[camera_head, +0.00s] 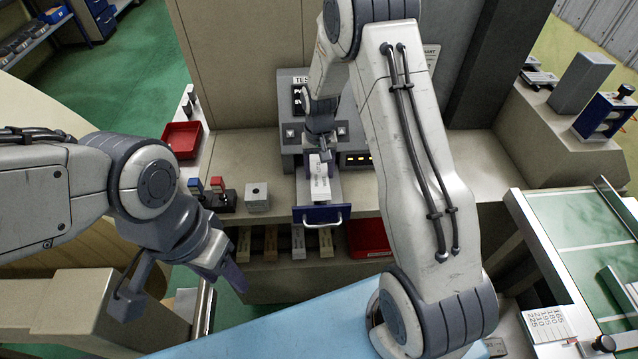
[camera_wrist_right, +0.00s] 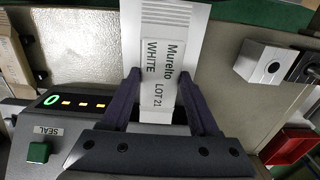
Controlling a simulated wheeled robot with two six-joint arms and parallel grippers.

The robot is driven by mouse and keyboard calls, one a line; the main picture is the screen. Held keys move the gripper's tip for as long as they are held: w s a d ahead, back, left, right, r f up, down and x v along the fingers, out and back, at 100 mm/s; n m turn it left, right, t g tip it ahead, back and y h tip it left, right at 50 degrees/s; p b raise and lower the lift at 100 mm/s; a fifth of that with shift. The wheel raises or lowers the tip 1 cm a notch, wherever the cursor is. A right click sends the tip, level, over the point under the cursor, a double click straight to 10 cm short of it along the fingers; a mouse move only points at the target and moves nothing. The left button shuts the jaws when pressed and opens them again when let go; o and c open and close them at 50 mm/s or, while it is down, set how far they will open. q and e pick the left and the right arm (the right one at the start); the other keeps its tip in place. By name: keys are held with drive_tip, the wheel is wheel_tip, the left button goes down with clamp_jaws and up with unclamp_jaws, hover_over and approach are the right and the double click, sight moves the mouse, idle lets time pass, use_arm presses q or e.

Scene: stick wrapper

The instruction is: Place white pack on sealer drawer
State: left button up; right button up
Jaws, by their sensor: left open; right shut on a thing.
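The white pack (camera_head: 320,181) is a slim piece with a printed label. In the right wrist view the pack (camera_wrist_right: 162,55) reads "Muretto WHITE LOT 21". My right gripper (camera_head: 318,152) is shut on its near end, with a finger on each side (camera_wrist_right: 160,78). The sealer drawer (camera_head: 322,214) is pulled out, with a blue front and a pale handle. The pack is over the drawer's tray; I cannot tell whether it touches it. My left gripper (camera_head: 182,288) is open and empty, low at the left, away from the drawer.
The sealer (camera_head: 290,135) stands behind the drawer; its green SEAL button (camera_wrist_right: 38,152) shows in the right wrist view. A small grey block (camera_head: 257,197) and red and blue-topped pieces (camera_head: 216,190) stand left of the drawer. Red trays sit at the left (camera_head: 182,140) and below right (camera_head: 368,238).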

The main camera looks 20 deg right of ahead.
sight(319, 174)
drive_tip(key=shift+f+b, duration=0.85)
drive_tip(key=shift+f, duration=0.7)
drive_tip(key=shift+f, duration=0.2)
drive_tip(key=o, duration=1.3)
drive_tip(key=shift+r, duration=0.1)
